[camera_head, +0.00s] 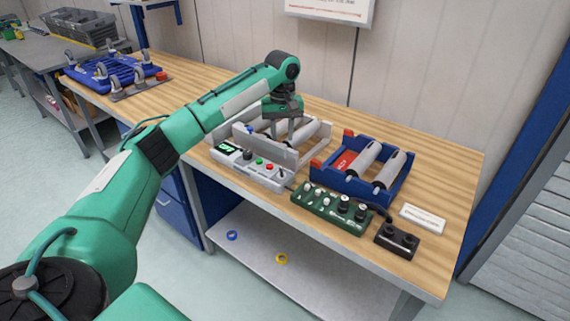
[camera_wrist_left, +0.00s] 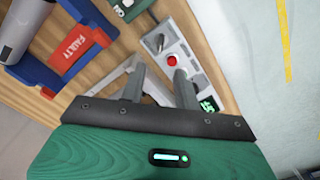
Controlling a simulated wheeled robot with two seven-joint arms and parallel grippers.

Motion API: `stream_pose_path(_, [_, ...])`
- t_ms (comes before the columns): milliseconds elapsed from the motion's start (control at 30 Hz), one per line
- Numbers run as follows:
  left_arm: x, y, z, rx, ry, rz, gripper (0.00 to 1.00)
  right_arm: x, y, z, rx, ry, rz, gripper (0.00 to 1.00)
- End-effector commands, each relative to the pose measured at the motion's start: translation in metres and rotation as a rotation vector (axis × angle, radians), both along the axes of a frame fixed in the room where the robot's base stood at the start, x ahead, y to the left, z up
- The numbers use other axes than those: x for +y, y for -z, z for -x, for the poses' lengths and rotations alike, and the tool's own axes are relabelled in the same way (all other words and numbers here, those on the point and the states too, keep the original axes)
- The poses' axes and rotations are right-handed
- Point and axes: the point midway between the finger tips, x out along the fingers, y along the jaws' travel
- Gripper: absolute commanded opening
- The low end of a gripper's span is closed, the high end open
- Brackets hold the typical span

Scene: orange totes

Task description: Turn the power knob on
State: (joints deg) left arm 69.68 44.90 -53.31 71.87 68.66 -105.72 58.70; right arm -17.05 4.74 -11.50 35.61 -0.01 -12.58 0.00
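A light grey control panel (camera_head: 240,171) sits at the table's front edge in the head view. It has a lit green display (camera_head: 226,148), a green button (camera_head: 259,161), a red button (camera_head: 270,167) and knobs. The wrist view shows a grey knob (camera_wrist_left: 157,43) at the panel end away from the display, beside the red button (camera_wrist_left: 172,60). Labels are too small to read, so I cannot tell which knob is power. My left gripper (camera_wrist_left: 160,72) is open and empty, its fingers above and behind the panel, apart from the knob. My right gripper is not in view.
A grey roller tray (camera_head: 312,150) stands behind the panel. To its right are a blue tray with a red "FAULTY" label (camera_head: 343,163), a green knob box (camera_head: 325,207) and a black box (camera_head: 396,241). Bare wood lies at the right.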

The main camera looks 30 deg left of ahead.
Motion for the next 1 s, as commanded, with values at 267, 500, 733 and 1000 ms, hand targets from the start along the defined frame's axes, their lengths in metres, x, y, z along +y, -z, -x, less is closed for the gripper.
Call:
stream_pose_path(267, [0.006,0.012,0.000,0.004,-0.023,0.003,0.32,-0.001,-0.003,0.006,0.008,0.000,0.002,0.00])
stream_pose_path(500, [0.006,0.061,0.000,0.004,-0.022,0.002,0.32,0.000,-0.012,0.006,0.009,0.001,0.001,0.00])
stream_pose_path(733, [0.006,0.105,0.000,0.003,-0.021,0.002,0.32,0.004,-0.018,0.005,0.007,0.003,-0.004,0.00])
stream_pose_path(1000, [0.005,0.130,0.000,0.000,-0.021,0.004,0.32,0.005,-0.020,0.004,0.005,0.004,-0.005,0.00])
